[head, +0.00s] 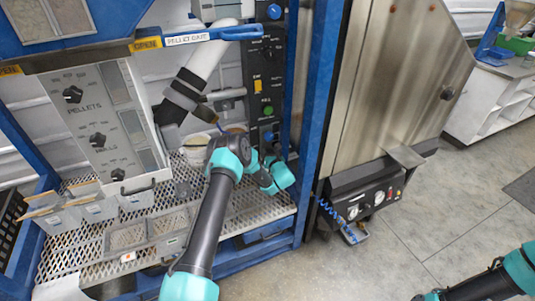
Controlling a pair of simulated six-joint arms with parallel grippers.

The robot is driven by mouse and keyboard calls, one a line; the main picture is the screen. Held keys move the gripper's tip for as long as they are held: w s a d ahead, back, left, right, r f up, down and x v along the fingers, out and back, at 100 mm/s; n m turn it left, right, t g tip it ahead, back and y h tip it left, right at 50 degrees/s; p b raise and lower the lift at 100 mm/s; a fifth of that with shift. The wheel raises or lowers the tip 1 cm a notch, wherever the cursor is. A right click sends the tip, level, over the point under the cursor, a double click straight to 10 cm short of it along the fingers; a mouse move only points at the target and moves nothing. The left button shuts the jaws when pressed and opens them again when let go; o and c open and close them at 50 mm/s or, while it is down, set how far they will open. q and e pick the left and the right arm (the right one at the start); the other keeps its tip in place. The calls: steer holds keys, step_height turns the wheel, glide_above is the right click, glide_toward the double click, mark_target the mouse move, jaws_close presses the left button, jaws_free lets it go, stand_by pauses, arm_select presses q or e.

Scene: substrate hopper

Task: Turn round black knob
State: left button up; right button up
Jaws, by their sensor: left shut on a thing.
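The narrow dark control panel (268,70) stands upright at the top centre, with buttons and knobs down its face. My left arm reaches up from the bottom, and its teal wrist is at the panel's lower end. My left gripper (271,158) is there, shut on what seems to be the round black knob; wrist and fingers hide most of the knob, so its angle cannot be read. My right arm shows only at the bottom right corner, far from the panel, and its gripper is not clearly in the picture.
A grey pellets panel (112,115) with several black knobs stands left. A white chute (205,55) slopes down beside the control panel. Trays (127,236) sit on the perforated deck (80,252). A steel cabinet (390,80) stands right of the blue post (318,110). The floor at right is clear.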

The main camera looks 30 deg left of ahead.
stand_by(0.4)
arm_select(q)
steer(key=o, duration=0.9)
steer(key=shift+d, duration=0.1)
steer(key=v, duration=1.7)
steer(key=shift+d, duration=0.1)
